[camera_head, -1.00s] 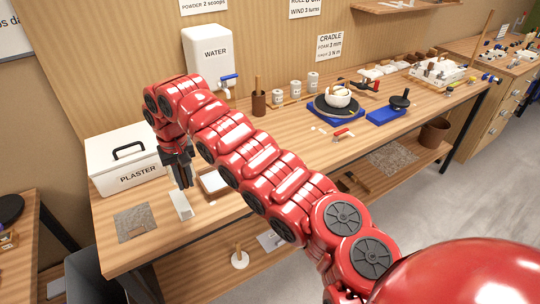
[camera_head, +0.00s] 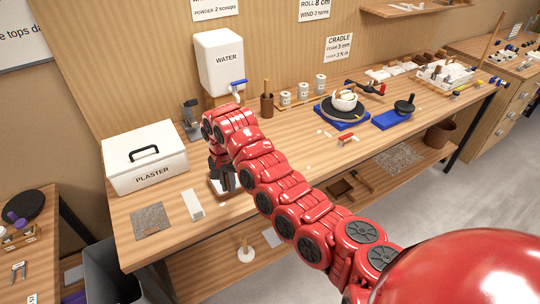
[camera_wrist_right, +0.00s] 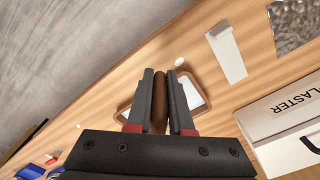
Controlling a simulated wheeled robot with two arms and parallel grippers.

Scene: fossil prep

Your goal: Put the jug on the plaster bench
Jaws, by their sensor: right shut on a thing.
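My right gripper (camera_head: 224,182) reaches down over the left part of the wooden bench (camera_head: 265,195). In the right wrist view the gripper (camera_wrist_right: 161,76) is shut on a brown, rounded, upright thing (camera_wrist_right: 160,102); only a narrow strip shows between the fingers, so I cannot tell whether it is the jug. A wood-rimmed tray with a white inside (camera_wrist_right: 193,92) lies beyond the fingers. No jug shows clearly in the head view. A white box marked PLASTER (camera_head: 145,158) stands left of the gripper. My left gripper is out of view.
A white block (camera_head: 193,204) and a grey mat (camera_head: 150,220) lie near the bench's front edge. A WATER tank (camera_head: 220,62), a dark grey upright thing (camera_head: 191,119) and a brown cup (camera_head: 267,105) stand behind.

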